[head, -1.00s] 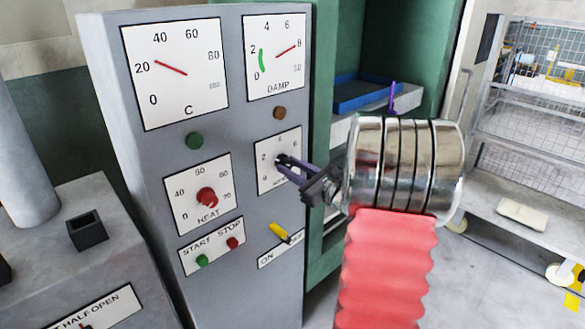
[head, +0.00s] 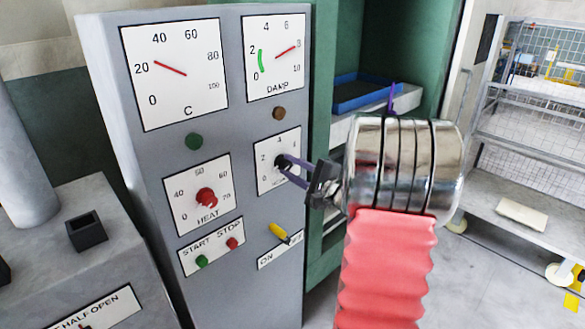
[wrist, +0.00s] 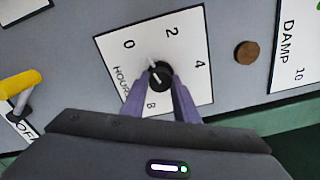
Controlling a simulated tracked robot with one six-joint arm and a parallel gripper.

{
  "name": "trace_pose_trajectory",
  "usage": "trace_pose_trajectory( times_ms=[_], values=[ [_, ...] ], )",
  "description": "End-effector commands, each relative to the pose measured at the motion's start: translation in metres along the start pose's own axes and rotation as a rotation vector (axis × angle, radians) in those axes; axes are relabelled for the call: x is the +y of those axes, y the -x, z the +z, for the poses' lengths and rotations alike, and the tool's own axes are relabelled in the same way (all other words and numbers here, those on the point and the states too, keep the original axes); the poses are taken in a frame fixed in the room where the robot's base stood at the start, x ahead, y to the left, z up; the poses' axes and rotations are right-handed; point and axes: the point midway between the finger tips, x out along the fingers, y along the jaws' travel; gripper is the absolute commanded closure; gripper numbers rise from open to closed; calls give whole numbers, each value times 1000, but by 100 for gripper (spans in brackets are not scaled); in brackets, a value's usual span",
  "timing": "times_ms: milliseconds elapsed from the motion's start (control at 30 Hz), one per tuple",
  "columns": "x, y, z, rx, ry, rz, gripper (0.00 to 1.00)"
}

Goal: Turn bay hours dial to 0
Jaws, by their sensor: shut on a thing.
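The bay hours dial is a small black knob (wrist: 160,75) on a white plate (wrist: 185,22) marked HOURS, with 0, 2, 4 and further numbers. A white line on the knob points between 0 and 2 in the wrist view. My gripper (wrist: 168,82) has its two purple fingers shut on the knob, one on each side. In the head view my gripper (head: 286,168) reaches the dial plate (head: 265,150) from the right. Its fingers hide part of the plate's lower numbers.
The grey cabinet also carries the red HEAT knob (head: 206,197), a brown button (head: 279,113), START and STOP buttons and a yellow lever switch (head: 279,233). The DAMP gauge (head: 275,85) is above the dial. A green press frame (head: 325,130) stands just right.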

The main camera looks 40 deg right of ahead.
Motion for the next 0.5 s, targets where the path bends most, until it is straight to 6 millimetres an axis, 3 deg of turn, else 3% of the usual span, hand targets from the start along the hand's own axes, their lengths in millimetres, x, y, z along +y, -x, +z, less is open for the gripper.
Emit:
trace_pose_trajectory(
  times_ms=[33,500],
  values=[
    [7,1,0,1,28,13,95],
    [7,0,0,-2,215,14,95]
  ],
)
